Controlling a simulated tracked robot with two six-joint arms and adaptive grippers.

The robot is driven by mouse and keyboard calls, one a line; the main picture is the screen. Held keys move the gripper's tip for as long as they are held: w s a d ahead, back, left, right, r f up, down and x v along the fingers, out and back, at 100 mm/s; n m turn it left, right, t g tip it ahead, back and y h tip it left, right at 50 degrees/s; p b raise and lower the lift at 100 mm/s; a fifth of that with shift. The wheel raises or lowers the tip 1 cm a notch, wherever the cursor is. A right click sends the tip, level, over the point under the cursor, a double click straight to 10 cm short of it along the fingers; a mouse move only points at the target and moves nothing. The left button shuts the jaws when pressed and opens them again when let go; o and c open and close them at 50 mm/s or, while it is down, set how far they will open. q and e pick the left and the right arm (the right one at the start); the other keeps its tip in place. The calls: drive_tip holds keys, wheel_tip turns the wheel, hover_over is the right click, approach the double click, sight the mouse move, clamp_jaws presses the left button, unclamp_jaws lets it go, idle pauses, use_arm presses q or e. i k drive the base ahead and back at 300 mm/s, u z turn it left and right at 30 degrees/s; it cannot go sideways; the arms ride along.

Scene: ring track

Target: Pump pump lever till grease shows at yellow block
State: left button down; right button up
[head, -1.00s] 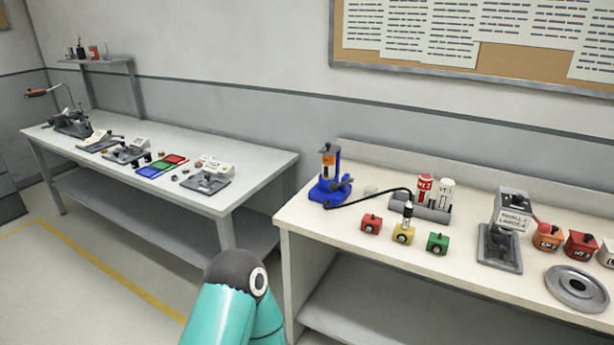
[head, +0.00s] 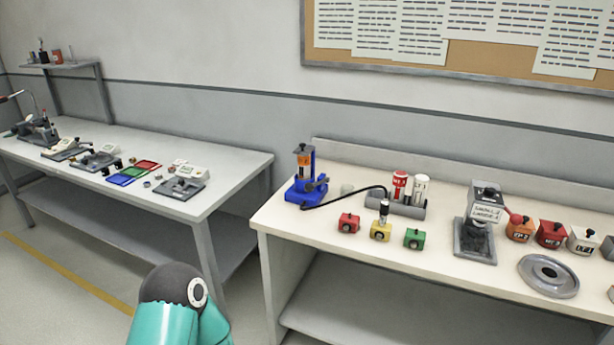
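The blue grease pump (head: 307,180) stands at the left end of the near bench, with a dark lever on its right side. The yellow block sits between a red block (head: 348,222) and a green block (head: 414,238). I cannot make out any grease at the yellow block at this size. A teal link of my arm shows at the bottom left, apart from the bench. Neither gripper is in view.
Behind the blocks, a grey holder (head: 402,209) carries a red cartridge (head: 399,185) and a white cartridge (head: 420,190). A grey labelled device (head: 478,226), several small tubs and a grey disc (head: 548,276) stand to the right. The bench front (head: 300,224) is clear.

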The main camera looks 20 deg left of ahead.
sight(309, 187)
drive_tip(key=z, duration=0.05)
drive_tip(key=i, duration=0.85)
drive_tip(key=u, duration=0.05)
